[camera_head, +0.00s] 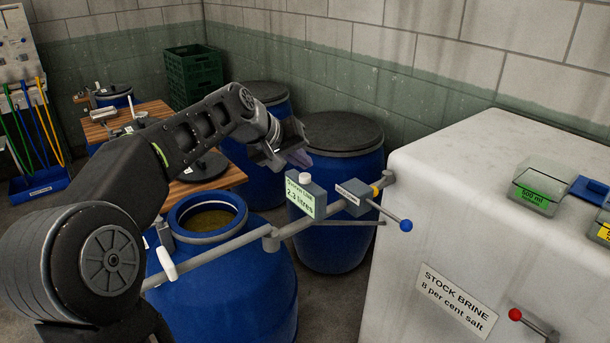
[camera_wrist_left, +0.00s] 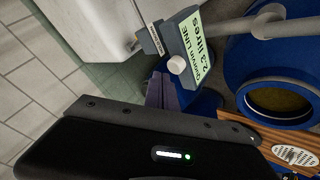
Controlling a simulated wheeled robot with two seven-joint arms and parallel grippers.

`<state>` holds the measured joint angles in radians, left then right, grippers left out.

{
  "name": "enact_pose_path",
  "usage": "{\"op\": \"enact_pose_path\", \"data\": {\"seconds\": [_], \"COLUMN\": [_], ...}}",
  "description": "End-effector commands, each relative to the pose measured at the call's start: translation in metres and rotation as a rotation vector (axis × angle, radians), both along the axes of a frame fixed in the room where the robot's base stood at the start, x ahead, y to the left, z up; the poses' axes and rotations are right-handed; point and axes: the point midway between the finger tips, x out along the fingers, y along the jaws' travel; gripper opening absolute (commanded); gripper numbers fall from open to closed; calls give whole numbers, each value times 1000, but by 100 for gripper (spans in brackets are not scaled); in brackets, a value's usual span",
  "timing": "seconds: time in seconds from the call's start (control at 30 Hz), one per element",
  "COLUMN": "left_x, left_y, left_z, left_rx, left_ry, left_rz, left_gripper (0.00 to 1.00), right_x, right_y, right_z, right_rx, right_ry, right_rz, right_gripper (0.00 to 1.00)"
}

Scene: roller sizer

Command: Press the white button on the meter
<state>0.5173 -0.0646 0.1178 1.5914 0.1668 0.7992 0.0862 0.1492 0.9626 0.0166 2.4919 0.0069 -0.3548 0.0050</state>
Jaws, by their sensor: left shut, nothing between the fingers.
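The meter (camera_head: 306,197) is a grey box on a grey pipe, with a pale green display reading 2.3 litres. Its white button (camera_head: 305,178) sticks up from the top. In the left wrist view the meter (camera_wrist_left: 199,47) is at top centre and the white button (camera_wrist_left: 177,65) shows on its near side. My left gripper (camera_head: 301,158) is shut and empty, just above and behind the button in the head view, apart from it. In the left wrist view its fingers (camera_wrist_left: 161,90) lie just below the button with a small gap. My right gripper is not in view.
A valve with a blue-knobbed lever (camera_head: 406,225) sits right of the meter. The pipe (camera_head: 225,248) runs above an open blue barrel (camera_head: 245,290). A white brine tank (camera_head: 410,200) stands at right. Lidded blue barrels (camera_head: 340,205) stand behind.

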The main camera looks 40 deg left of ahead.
Motion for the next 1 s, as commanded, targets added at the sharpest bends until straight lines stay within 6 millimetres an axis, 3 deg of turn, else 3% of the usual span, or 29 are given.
{"op": "enact_pose_path", "data": {"seconds": [1.0], "left_x": [0], "left_y": [0], "left_z": [-9], "left_rx": [0], "left_ry": [0], "left_rz": [0], "left_gripper": [0], "right_x": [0], "right_y": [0], "right_z": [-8], "right_rx": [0], "right_ry": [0], "right_rz": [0], "right_gripper": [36]}}
